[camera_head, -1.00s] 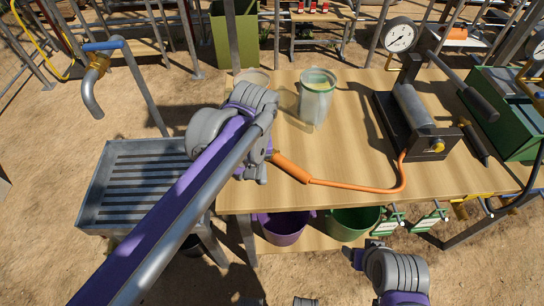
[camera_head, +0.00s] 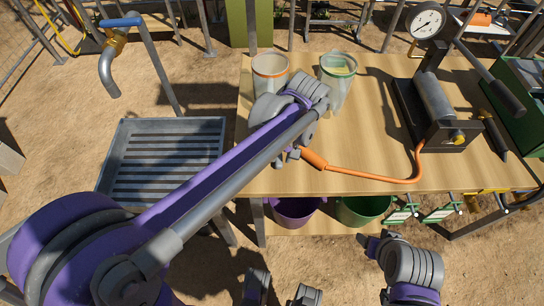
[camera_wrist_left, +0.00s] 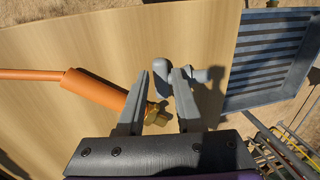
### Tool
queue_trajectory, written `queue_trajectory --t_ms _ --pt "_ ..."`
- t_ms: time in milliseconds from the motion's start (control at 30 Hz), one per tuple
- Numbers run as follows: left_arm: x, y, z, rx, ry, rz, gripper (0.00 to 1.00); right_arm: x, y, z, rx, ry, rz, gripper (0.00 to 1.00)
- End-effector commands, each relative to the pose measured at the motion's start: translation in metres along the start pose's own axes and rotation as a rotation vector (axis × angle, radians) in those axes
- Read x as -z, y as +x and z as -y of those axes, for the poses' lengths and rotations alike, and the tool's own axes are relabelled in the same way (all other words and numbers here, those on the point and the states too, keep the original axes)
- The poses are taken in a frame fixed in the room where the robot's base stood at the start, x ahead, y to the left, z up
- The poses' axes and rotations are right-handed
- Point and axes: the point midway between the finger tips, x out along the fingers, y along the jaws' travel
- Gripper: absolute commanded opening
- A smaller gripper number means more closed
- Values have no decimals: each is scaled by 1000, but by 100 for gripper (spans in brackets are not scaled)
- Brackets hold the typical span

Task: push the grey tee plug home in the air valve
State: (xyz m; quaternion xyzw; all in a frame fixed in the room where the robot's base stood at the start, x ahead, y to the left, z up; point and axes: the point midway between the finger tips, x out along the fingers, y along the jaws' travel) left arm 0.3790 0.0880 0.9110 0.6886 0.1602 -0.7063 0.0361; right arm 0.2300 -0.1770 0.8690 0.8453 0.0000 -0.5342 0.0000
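The grey tee plug (camera_wrist_left: 202,75) lies at the fingertips of my left gripper (camera_wrist_left: 160,75), in the left wrist view. It shows partly between the fingers and partly right of the right finger, which hides some of it. The brass air valve (camera_wrist_left: 158,113) shows between the fingers, on the end of the orange hose grip (camera_wrist_left: 93,90). How deep the plug sits is hidden. The fingers stand apart, with no clear grip on anything. In the head view my left gripper (camera_head: 288,157) is mostly hidden by its wrist, beside the hose grip (camera_head: 313,159). My right gripper (camera_head: 368,241) is low, in front of the table.
The wooden table (camera_head: 370,120) carries two clear jars (camera_head: 270,72) (camera_head: 337,78) behind my left wrist and a gauge pump (camera_head: 433,105) at the right. A grey slatted tray (camera_head: 165,140) stands left of the table. Buckets (camera_head: 293,210) sit below it.

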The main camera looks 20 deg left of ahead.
Motion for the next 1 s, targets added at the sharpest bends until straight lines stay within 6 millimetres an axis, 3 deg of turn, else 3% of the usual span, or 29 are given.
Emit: queue_trajectory --t_ms 167,433,633,1000 --pt "0 23 0 0 -1 0 35 -1 2 0 0 0 1 67" --pt "0 25 0 0 -1 0 35 -1 2 0 0 0 1 67" --pt "0 25 0 0 0 0 1 -1 2 0 0 0 1 67" --pt "0 24 0 0 0 0 0 -1 2 0 0 0 1 67"
